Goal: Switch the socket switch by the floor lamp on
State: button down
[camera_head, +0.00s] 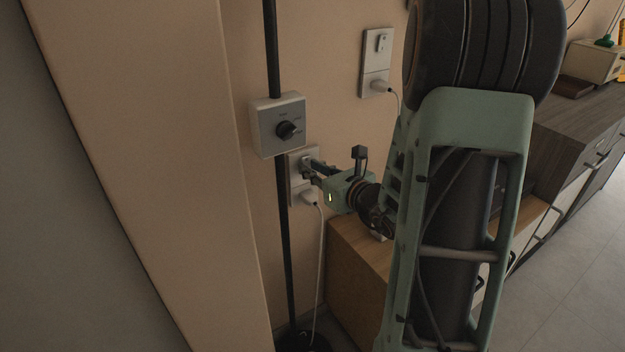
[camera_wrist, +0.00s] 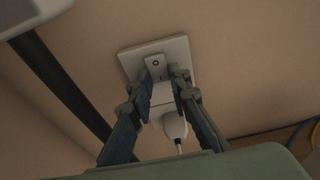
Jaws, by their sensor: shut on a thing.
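The socket switch (camera_wrist: 157,66) is a small pale rocker on a white wall plate, above a socket with a white plug (camera_wrist: 174,124) in it. In the head view the same plate (camera_head: 296,186) is low on the wall, right of the floor lamp's black pole (camera_head: 284,230). My gripper (camera_head: 309,165) reaches the switch from the right and partly hides it. In the wrist view my gripper (camera_wrist: 164,78) has its fingertips on either side of the lower switch, shut on it. The rocker's upper part shows a small round mark.
A grey dial box (camera_head: 279,125) is on the wall just above the plate, by the pole. Another switch plate with a plug (camera_head: 376,62) is higher right. A white cord (camera_head: 321,260) hangs down. A wooden cabinet (camera_head: 350,262) stands below my arm.

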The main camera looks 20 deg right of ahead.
jog(key=shift+f+t+b, duration=0.3)
jog(key=shift+f+b, duration=0.05)
jog(key=shift+b, duration=0.55)
jog(key=shift+r+b, duration=0.25)
jog(key=shift+b, duration=0.15)
jog(key=c, duration=1.8)
grip_release()
jog(key=v, duration=0.7)
jog(key=shift+s, duration=0.3)
jog(key=shift+d+f, duration=0.1)
